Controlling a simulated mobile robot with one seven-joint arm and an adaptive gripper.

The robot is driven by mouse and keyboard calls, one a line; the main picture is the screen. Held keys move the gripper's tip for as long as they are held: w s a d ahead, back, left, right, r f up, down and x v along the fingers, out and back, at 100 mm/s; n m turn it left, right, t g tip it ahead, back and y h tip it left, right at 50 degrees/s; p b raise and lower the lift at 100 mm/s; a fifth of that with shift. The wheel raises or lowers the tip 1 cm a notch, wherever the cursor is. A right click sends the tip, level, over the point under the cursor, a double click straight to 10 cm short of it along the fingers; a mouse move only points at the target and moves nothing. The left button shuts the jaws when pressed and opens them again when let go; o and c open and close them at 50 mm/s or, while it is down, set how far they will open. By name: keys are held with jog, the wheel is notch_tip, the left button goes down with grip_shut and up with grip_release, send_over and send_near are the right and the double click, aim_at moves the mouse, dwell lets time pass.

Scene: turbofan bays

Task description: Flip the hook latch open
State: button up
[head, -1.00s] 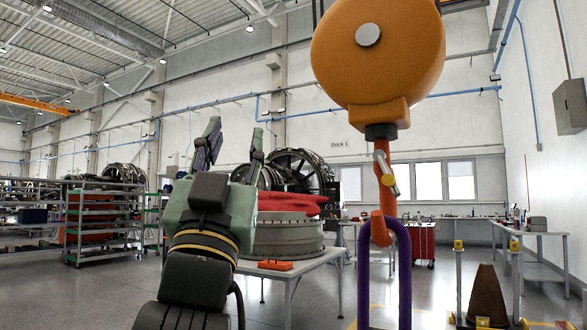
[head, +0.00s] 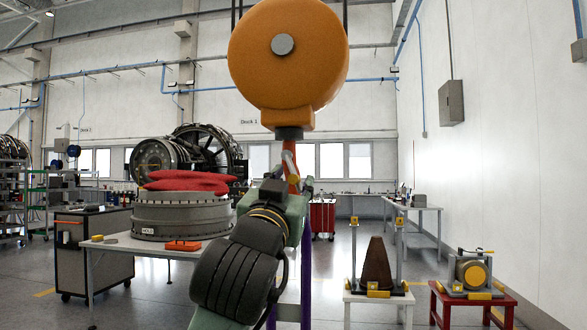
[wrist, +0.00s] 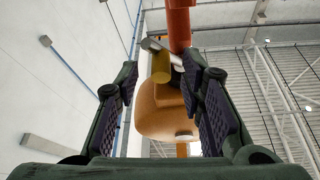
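The orange-red hook (head: 289,158) hangs below the large orange hoist body (head: 288,50). My arm hides most of the hook in the head view. In the wrist view, the hook (wrist: 179,28) is at the top and the hoist body (wrist: 158,112) lies beyond. The latch, with a yellow barrel (wrist: 160,66) and a silvery bar, shows between the finger ends. My gripper (wrist: 160,76) is open, one finger on each side of the view. Whether a finger touches the latch cannot be told. In the head view, my gripper (head: 292,188) is in front of the hook.
A table (head: 105,246) with a grey engine ring (head: 180,215) and red cloth stands left. A white stand (head: 378,299) with a brown cone and a red stand (head: 470,300) are at the right.

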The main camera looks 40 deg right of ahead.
jog(key=shift+x, duration=1.2)
jog(key=shift+a, duration=0.1)
jog(key=shift+c, duration=0.5)
grip_shut()
